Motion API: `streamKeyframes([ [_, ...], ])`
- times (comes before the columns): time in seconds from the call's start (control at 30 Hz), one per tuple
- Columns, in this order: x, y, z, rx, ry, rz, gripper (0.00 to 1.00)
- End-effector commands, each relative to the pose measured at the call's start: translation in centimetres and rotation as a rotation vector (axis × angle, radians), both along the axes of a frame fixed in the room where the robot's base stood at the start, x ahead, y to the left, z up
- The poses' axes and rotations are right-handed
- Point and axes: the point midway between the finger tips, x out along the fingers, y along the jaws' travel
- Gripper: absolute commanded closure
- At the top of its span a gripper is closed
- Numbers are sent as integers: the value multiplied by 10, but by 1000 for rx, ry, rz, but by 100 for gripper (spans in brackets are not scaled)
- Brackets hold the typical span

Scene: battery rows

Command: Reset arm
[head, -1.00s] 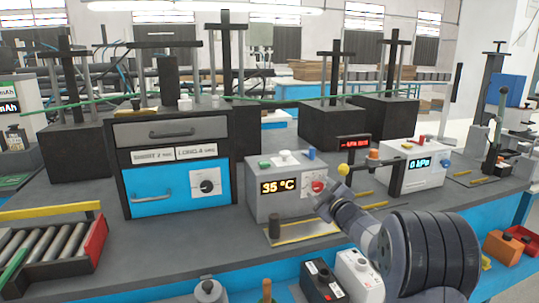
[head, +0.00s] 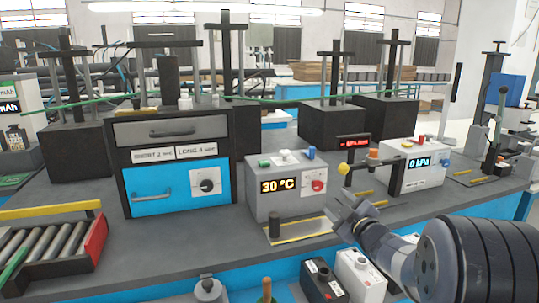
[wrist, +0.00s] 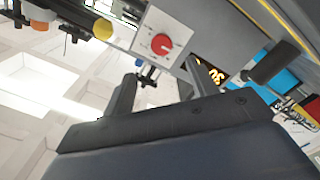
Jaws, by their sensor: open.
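My gripper (head: 345,217) is open and empty in the head view, in front of and below the right part of the grey temperature box. In the wrist view its two fingers (wrist: 158,88) stand apart with nothing between them. The grey box (head: 268,207) shows 30 °C on its display and has a red knob (head: 318,186). That knob also shows in the wrist view (wrist: 162,44), beyond my fingers and apart from them.
A blue-and-grey cabinet (head: 165,190) stands left of the box. A pressure box (head: 405,178) reading 0 kPa stands to the right. Black (head: 322,280) and white (head: 360,272) batteries stand below at the front.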

Motion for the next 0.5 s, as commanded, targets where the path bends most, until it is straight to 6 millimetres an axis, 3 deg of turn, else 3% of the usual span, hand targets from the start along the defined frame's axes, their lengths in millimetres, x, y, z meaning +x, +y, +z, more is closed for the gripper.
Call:
streamKeyframes([
  [0.5, 88, 31, -1, 1, 1, 5, 45],
])
